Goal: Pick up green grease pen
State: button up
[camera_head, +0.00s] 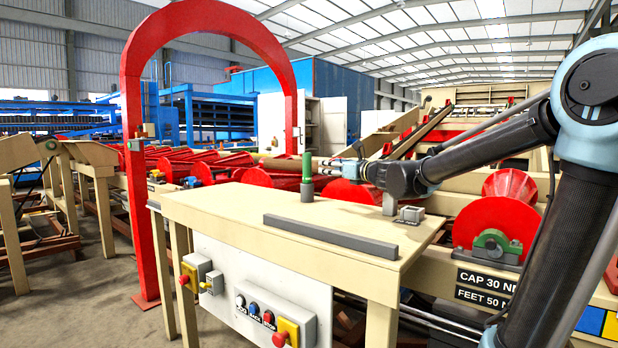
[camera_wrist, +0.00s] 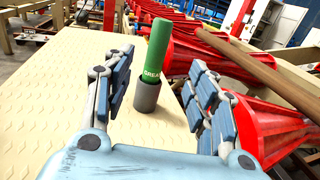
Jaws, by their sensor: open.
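The green grease pen (camera_head: 307,167) stands upright in a grey cylindrical holder (camera_head: 307,192) on the cream tabletop (camera_head: 240,208). In the wrist view the pen (camera_wrist: 156,50) shows part of a "GREA" label, and its lower end is hidden inside the holder (camera_wrist: 147,96). My gripper (camera_head: 335,168) is to the right of the pen in the head view. In the wrist view my gripper (camera_wrist: 162,95) is open and empty, its two fingers apart, with the pen and holder ahead between them. The fingers appear not to touch the pen.
A long grey bar (camera_head: 328,236) lies along the table's front. A small grey block (camera_head: 411,215) and a grey post (camera_head: 390,203) stand at the right. Red rollers (camera_wrist: 205,52) and a log (camera_wrist: 245,62) lie beyond the table. The table's left part is clear.

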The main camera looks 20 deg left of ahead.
aim_at(310, 163)
jog(key=x, duration=1.4)
jog(key=shift+w+a, duration=0.15)
jog(key=shift+a, duration=0.2)
jog(key=shift+c, duration=0.4)
grip_shut()
